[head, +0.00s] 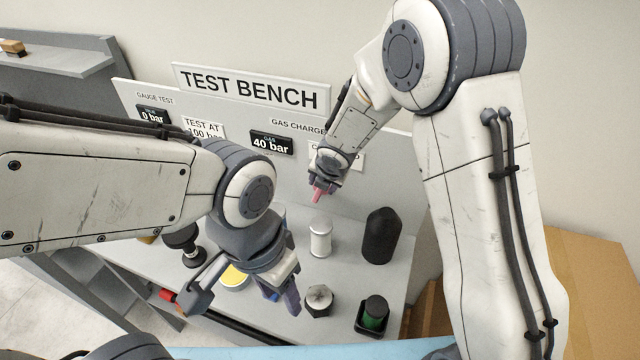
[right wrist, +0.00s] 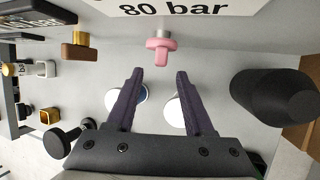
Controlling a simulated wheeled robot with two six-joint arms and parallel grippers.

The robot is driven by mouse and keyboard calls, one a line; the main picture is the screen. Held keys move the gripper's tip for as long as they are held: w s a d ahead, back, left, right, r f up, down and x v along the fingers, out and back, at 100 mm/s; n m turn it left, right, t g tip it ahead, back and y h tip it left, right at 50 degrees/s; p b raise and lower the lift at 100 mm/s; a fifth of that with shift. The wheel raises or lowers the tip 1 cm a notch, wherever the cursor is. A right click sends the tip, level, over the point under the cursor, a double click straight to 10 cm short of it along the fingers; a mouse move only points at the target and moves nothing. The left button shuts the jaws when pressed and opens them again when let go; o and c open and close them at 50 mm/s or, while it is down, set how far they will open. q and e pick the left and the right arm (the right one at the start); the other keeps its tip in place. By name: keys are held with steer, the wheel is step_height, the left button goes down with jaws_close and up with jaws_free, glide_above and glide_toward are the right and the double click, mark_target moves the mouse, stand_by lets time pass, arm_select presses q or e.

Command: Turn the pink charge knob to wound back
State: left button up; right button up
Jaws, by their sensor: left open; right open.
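The pink charge knob (head: 318,194) sticks out from the upright panel under the GAS CHARGE labels. In the right wrist view the pink knob (right wrist: 160,47) is a T-shaped handle on a metal stem, below a sign ending in "80 bar". My right gripper (head: 324,180) is at the knob in the head view and hides part of it. In the right wrist view its dark fingers (right wrist: 158,75) are open and empty, with the knob just beyond the tips and between their lines. My left gripper (head: 243,300) is open and empty above the bench front.
The gas display (head: 271,143) reads 40 bar. A white cylinder (head: 320,238) and a black domed cylinder (head: 382,236) stand on the bench below the knob. A metal hex part (head: 319,300) and a green-banded black part (head: 374,314) stand nearer the front.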

steer(key=shift+p+v, duration=0.45)
steer(key=shift+v, duration=1.2)
